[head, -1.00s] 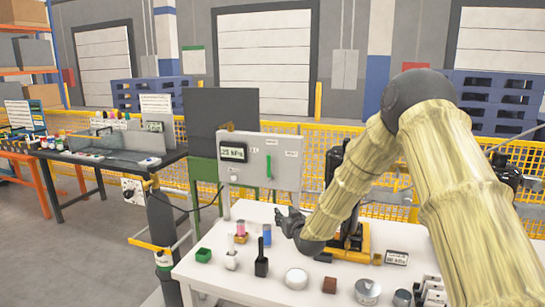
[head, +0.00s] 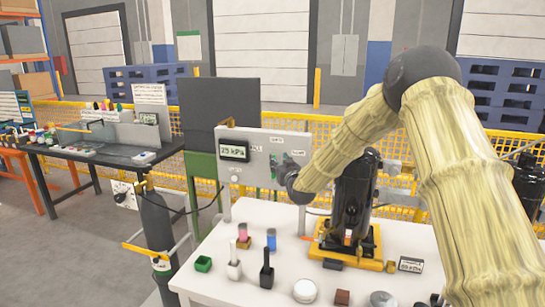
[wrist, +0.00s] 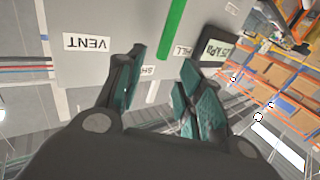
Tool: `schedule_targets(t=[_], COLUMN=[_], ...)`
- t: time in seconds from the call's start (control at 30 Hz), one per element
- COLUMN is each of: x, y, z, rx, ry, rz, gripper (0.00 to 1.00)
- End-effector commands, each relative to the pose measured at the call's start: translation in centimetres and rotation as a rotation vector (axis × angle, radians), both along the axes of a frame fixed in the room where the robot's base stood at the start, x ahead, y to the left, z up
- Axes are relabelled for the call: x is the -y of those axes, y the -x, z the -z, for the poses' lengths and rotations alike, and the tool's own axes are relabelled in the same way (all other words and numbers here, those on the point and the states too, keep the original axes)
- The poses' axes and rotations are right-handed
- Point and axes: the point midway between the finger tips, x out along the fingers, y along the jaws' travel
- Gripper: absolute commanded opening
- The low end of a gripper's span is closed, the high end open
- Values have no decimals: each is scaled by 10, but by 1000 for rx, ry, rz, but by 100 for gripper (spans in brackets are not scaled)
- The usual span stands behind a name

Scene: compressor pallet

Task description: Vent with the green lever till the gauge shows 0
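The grey panel (head: 246,180) stands at the back of the white table. Its gauge display (head: 234,151) reads 25 kPa; it also shows upside down in the wrist view (wrist: 213,46). The green lever (head: 273,167) stands about upright on the panel. In the wrist view the lever (wrist: 173,28) lies beyond my fingertips, apart from them, with the VENT label (wrist: 87,43) to its left and a partly hidden FILL label near my right finger. My gripper (head: 288,173) is in front of the panel, beside the lever. In the wrist view my gripper (wrist: 160,75) is open and empty.
A black pump-like device on a yellow base (head: 345,252) stands right of the panel, close under my arm. Small items, including a green box (head: 203,263) and a white round tin (head: 305,291), lie on the table front. A dark gas cylinder (head: 158,225) stands left.

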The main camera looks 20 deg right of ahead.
Motion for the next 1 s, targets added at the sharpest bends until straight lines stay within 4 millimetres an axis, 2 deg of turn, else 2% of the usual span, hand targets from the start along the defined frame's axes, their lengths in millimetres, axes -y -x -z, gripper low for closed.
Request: schedule_targets(t=[0.1,0.3,0.63,0.87,1.0], x=[0,-4,-4,-4,-4], y=[-27,-57,-75,-75,-75], z=[5,8,9,10,10], rx=[-6,-10,-10,-11,-10], ry=[2,1,1,1,1], rz=[0,-4,-4,-5,-5], gripper=[37,37,37,37,15])
